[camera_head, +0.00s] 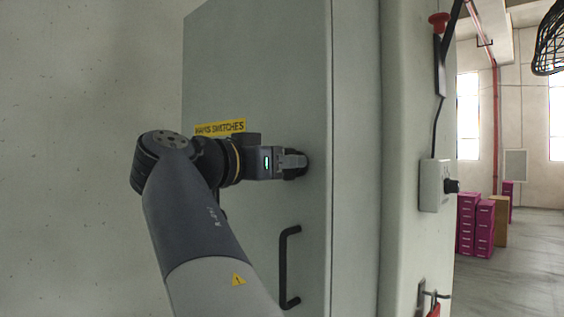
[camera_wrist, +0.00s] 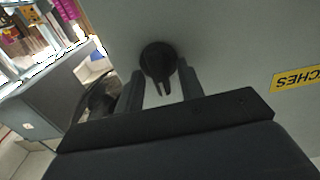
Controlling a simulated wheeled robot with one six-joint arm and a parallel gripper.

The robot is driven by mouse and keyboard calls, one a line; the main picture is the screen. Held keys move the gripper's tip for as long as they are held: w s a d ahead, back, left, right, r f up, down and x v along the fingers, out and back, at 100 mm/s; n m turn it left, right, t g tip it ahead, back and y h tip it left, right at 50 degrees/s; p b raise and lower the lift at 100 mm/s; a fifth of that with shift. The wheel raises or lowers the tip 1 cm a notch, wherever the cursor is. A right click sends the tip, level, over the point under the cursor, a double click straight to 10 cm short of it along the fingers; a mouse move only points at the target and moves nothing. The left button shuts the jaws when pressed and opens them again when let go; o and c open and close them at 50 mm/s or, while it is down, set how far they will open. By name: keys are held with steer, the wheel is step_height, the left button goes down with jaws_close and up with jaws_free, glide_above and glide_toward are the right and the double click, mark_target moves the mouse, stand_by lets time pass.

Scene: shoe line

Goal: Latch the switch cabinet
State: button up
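The switch cabinet's grey-green door (camera_head: 255,65) fills the middle of the head view, with a yellow label (camera_head: 220,128). The door looks closed against its frame; I cannot tell whether it sits fully flush. A round black latch knob (camera_wrist: 159,60) with a narrow grip piece is on the door in the wrist view. My gripper (camera_wrist: 161,75) is open, with one finger on each side of the knob and gaps beside the grip piece. In the head view my gripper (camera_head: 299,162) is at the door near its right edge, largely hiding the knob.
A black bar handle (camera_head: 285,268) is on the door below my gripper. Right of the door, a grey control box with a black knob (camera_head: 435,186) and a red button (camera_head: 439,22) stick out. Magenta boxes (camera_head: 476,226) stand far behind at right, on open floor.

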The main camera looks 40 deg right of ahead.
steer(key=shift+a, duration=0.1)
steer(key=a+b, duration=0.2)
steer(key=a, duration=0.8)
steer(key=shift+s+a, duration=0.35)
steer(key=shift+s, duration=0.05)
steer(key=shift+d, duration=0.1)
steer(key=d+p, duration=0.2)
steer(key=d, duration=0.8)
steer(key=shift+w+d, duration=0.35)
steer(key=shift+w, duration=0.05)
